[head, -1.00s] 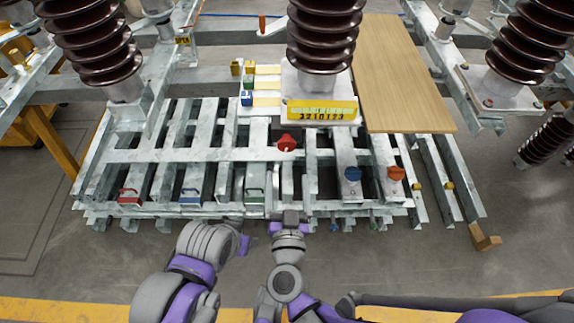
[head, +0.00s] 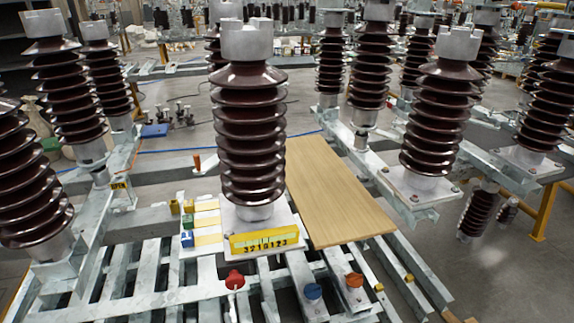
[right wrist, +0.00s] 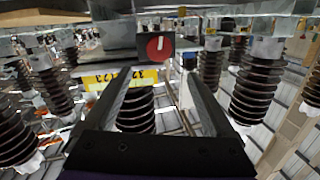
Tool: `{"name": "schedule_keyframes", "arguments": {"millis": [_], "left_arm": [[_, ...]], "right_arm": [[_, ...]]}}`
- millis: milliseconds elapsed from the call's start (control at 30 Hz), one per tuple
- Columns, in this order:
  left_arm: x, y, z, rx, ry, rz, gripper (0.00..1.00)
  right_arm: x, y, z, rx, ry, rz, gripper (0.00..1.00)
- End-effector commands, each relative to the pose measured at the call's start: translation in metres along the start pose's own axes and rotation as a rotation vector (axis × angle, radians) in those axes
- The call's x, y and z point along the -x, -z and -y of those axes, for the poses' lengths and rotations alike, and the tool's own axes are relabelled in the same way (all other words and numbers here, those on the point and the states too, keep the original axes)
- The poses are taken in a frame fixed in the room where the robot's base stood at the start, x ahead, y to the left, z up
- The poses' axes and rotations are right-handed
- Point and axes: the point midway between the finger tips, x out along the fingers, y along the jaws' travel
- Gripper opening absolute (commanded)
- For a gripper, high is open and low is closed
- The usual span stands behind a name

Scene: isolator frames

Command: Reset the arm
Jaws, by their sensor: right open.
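My right gripper (right wrist: 163,80) shows only in the right wrist view. Its two dark fingers are spread apart with nothing between them. A red round knob (right wrist: 159,47) with a pale mark appears just past the fingertips in that view; I cannot tell the exact gap. In the head view the red knob (head: 234,279) sits on the metal frame, below the yellow number plate (head: 265,242). Neither of my arms shows in the head view now, and my left gripper is not in view.
A tall brown ribbed insulator (head: 249,130) stands behind the plate. A wooden board (head: 335,190) lies to its right. A blue knob (head: 313,291) and an orange knob (head: 354,280) are right of the red one. More insulators (head: 440,115) stand on both sides.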

Motion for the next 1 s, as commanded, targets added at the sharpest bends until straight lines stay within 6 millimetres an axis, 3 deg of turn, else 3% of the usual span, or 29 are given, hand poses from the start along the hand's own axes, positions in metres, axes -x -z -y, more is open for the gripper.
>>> {"name": "schedule_keyframes", "arguments": {"millis": [133,233,400,600,633,700,1000], "left_arm": [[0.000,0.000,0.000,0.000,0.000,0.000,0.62],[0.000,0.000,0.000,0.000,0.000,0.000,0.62],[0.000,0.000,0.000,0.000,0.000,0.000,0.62],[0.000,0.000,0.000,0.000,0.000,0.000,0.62],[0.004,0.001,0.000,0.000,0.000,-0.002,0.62],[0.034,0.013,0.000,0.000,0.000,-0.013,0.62],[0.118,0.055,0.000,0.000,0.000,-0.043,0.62]], "right_arm": [[0.022,-0.013,-0.046,0.024,0.038,0.240,0.89],[0.056,-0.035,-0.084,0.011,-0.011,0.455,0.89],[0.134,-0.067,-0.144,-0.051,-0.201,0.786,0.89],[0.226,-0.082,-0.190,-0.140,-0.467,1.048,0.89],[0.237,-0.079,-0.193,-0.150,-0.498,1.071,0.89],[0.233,-0.047,-0.185,-0.141,-0.478,1.050,0.89],[0.231,0.046,-0.173,-0.132,-0.473,1.017,0.89]]}}
